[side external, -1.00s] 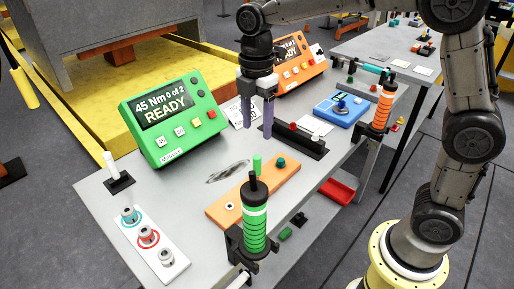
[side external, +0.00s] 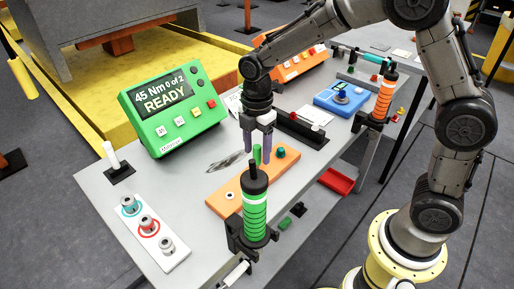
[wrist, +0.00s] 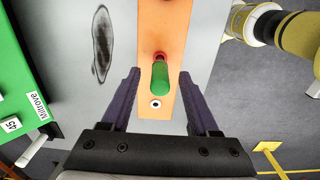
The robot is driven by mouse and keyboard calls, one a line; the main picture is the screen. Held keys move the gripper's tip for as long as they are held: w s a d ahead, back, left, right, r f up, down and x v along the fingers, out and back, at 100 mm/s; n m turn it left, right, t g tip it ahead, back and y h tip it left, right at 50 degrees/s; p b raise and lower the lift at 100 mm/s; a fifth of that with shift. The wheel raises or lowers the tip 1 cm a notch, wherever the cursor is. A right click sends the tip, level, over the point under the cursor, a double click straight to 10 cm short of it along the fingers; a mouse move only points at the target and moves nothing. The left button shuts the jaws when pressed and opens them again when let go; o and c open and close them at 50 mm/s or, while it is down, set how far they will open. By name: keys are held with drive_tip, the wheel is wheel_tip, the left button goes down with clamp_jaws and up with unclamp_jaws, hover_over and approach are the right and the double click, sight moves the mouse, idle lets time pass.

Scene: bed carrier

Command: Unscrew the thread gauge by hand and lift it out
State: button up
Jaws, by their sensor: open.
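The thread gauge, a green cylinder (side external: 257,154), stands in an orange block (side external: 222,202) on the grey bench. In the wrist view the green gauge (wrist: 159,78) appears with a red part at its far end, on the orange block (wrist: 160,30). My gripper (side external: 258,156) points down over the block. In the wrist view my gripper (wrist: 159,75) is open, with one dark finger on each side of the gauge and a visible gap to both. I cannot tell how deep the fingertips reach along the gauge.
A green-banded tool (side external: 255,210) stands upright close in front of the block. A green READY display box (side external: 172,112) stands left. A white strip with several sockets (side external: 150,235) lies front left.

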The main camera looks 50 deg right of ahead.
drive_tip(key=shift+c, duration=0.2)
clamp_jaws()
drive_tip(key=c, duration=0.7)
unclamp_jaws()
drive_tip(key=shift+c, duration=0.2)
clamp_jaws()
drive_tip(key=shift+r, duration=0.15)
drive_tip(key=o, duration=0.8)
unclamp_jaws()
drive_tip(key=shift+c, duration=0.2)
